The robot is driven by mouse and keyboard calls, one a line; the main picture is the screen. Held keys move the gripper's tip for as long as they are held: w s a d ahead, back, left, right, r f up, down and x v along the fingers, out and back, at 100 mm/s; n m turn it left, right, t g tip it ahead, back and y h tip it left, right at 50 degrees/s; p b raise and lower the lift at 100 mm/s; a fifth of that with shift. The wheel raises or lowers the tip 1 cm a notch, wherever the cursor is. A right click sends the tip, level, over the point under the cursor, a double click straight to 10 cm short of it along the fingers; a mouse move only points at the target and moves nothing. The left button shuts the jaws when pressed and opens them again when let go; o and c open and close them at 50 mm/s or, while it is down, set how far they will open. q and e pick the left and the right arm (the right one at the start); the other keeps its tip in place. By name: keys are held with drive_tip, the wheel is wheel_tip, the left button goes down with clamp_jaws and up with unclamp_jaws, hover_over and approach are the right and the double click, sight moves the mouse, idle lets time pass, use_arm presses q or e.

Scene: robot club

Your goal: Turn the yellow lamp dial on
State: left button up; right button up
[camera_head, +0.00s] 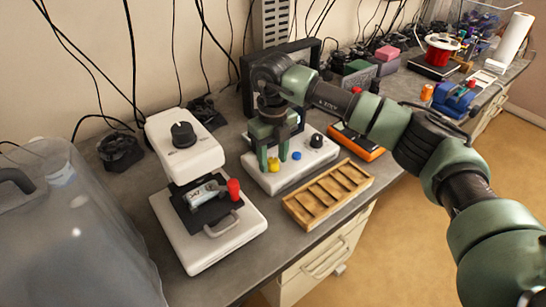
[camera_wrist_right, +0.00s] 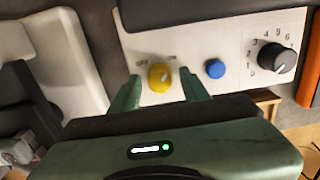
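The yellow lamp dial (camera_head: 274,165) sits at the front left of a white panel (camera_head: 312,160) on the bench. In the right wrist view the yellow dial (camera_wrist_right: 160,77) has small markings above it on both sides, apparently OFF at left and ON at right. Which one it points to is not clear. My right gripper (camera_head: 273,158) points down over the panel with its two green fingers apart. In the wrist view the right gripper's fingers (camera_wrist_right: 160,82) stand on either side of the dial, with gaps to it. Contact is not visible. My left gripper is not in view.
A blue button (camera_wrist_right: 215,68) and a black numbered knob (camera_wrist_right: 277,58) sit to the right of the dial. A white device (camera_head: 208,215) stands to the left. A wooden slotted tray (camera_head: 328,193) lies in front, and an orange-edged device (camera_head: 357,143) at right.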

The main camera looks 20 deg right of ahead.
sight(273, 160)
drive_tip(key=shift+r, duration=0.1)
wheel_tip(273, 160, up, 8)
drive_tip(key=shift+f+b, duration=0.2)
drive_tip(key=shift+b, duration=0.7)
